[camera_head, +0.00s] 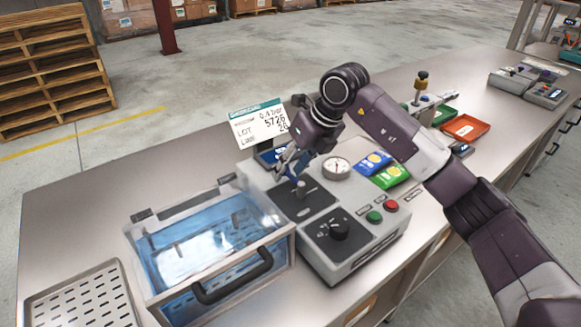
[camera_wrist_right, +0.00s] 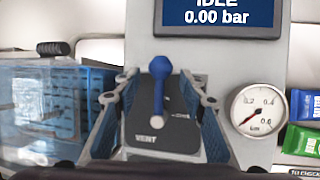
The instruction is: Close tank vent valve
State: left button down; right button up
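The vent valve is a blue lever (camera_wrist_right: 160,88) on a black plate (camera_wrist_right: 137,130) marked VENT in the right wrist view. Its round knob end points toward the display. In the head view the plate (camera_head: 312,205) is on top of the grey control box (camera_head: 337,275). My right gripper (camera_head: 290,165) is over that plate. In the right wrist view its two fingers (camera_wrist_right: 157,100) are apart, one on each side of the lever, with gaps showing between. Whether the fingertips are level with the lever is hard to tell. My left gripper is not in view.
A clear-lidded blue tank (camera_head: 205,250) with a black handle stands left of the box. A display (camera_wrist_right: 220,14) reads IDLE, 0.00 bar.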

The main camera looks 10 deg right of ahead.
grip_shut()
dwell(0.3)
